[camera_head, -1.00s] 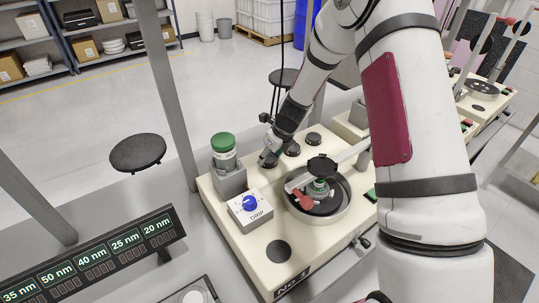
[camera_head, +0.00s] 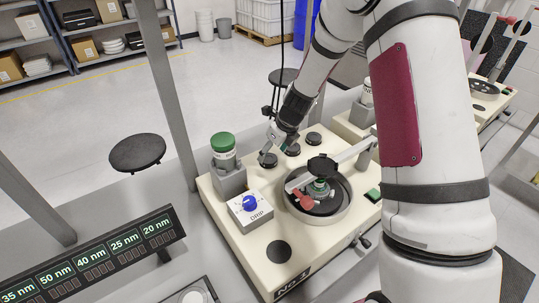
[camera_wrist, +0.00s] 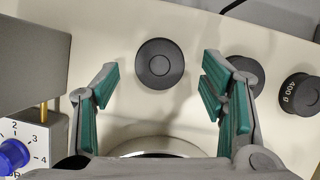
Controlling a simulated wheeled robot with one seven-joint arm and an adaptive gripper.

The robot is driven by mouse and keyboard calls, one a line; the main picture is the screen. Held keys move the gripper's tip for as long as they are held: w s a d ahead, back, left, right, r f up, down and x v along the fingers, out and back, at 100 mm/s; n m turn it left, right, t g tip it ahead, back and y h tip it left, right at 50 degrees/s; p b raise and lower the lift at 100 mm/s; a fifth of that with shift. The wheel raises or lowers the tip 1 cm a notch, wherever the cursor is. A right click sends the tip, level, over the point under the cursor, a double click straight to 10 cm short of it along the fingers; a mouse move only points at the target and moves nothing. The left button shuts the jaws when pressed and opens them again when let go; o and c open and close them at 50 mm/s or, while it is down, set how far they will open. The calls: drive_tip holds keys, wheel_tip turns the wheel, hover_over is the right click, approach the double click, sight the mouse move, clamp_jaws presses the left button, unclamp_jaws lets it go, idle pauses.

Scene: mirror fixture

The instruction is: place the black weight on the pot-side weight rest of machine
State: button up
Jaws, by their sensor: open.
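Three round black weights stand in a row on the cream machine top (camera_head: 230,215): the left one (camera_head: 268,160), the middle one (camera_head: 292,150) and the right one (camera_head: 314,138). In the wrist view, one black weight (camera_wrist: 159,63) lies ahead, between the lines of my spread fingers; another (camera_wrist: 243,72) is partly behind the right finger, and a third (camera_wrist: 299,95) reads "400 g". My gripper (camera_wrist: 160,85) is open and empty; in the head view it (camera_head: 272,146) is just above the left weight. A flat dark disc (camera_head: 279,251) lies on the machine's front part; I cannot tell whether it is a weight rest.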

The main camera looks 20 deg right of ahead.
drive_tip(key=s+a+r+n, duration=0.1)
drive_tip(key=s+r+n, duration=0.6)
drive_tip(key=r, duration=0.4)
drive_tip(key=s+a+r+n, duration=0.1)
drive_tip(key=s+r+n, duration=0.6)
drive_tip(key=r, duration=0.5)
drive_tip(key=s+r+n+h, duration=0.1)
drive_tip(key=s+r+n, duration=0.1)
drive_tip(key=s+n, duration=0.6)
drive_tip(key=s+d+r+n+t+h, duration=0.1)
drive_tip(key=s+r+n, duration=0.1)
drive_tip(key=s+n, duration=0.6)
drive_tip(key=s, duration=0.4)
drive_tip(key=shift+d+r, duration=0.15)
drive_tip(key=shift+r, duration=0.2)
